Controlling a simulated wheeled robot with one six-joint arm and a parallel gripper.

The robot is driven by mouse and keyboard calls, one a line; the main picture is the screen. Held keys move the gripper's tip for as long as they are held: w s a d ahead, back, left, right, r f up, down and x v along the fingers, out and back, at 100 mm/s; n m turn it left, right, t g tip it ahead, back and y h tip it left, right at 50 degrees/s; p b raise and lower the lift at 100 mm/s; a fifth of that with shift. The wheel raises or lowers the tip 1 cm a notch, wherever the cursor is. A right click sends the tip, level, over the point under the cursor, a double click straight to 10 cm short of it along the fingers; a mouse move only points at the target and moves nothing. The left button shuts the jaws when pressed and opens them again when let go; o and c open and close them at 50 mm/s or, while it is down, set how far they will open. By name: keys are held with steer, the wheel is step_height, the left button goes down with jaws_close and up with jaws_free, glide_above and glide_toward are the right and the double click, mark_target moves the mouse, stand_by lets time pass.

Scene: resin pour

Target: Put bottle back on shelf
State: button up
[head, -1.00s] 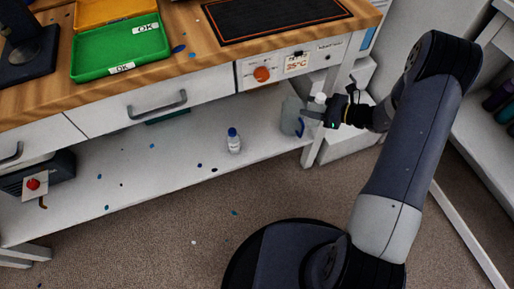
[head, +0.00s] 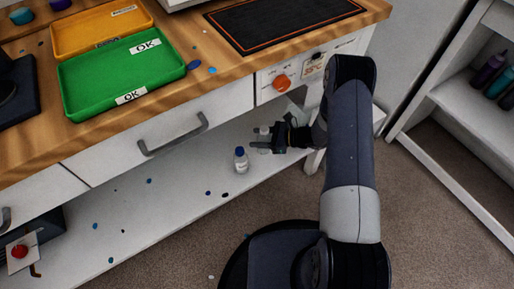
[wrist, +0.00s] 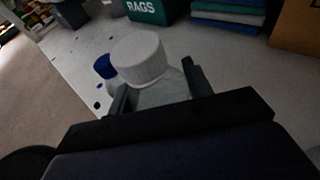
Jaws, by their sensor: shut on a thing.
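My gripper (head: 258,144) is shut on a white-capped bottle (head: 264,131) over the low white shelf (head: 180,190) under the workbench. In the wrist view the bottle's white cap (wrist: 138,60) stands up between the two fingers of my gripper (wrist: 153,88); its translucent body is mostly hidden below. I cannot tell whether its base touches the shelf. A smaller blue-capped bottle (head: 241,161) stands upright on the shelf, just left of the held bottle. It also shows in the wrist view (wrist: 106,70), partly behind the held bottle.
The bench drawer (head: 180,125) overhangs the shelf. A green rag box (wrist: 147,10) and folded cloths (wrist: 228,14) lie deeper in. A side rack (head: 470,105) holds dark bottles. The shelf's left stretch is mostly clear.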

steer(key=shift+f+b, duration=0.55)
steer(key=shift+f, duration=1.85)
steer(key=shift+f+b, duration=0.25)
steer(key=shift+b, duration=0.1)
steer(key=o, duration=1.1)
steer(key=shift+r, duration=0.1)
steer(key=shift+o, duration=0.2)
steer(key=shift+r+p, duration=0.15)
steer(key=shift+p, duration=0.2)
steer(key=p+v, duration=0.1)
steer(key=v, duration=0.6)
steer(key=shift+d+r, duration=0.1)
steer(key=shift+d, duration=0.1)
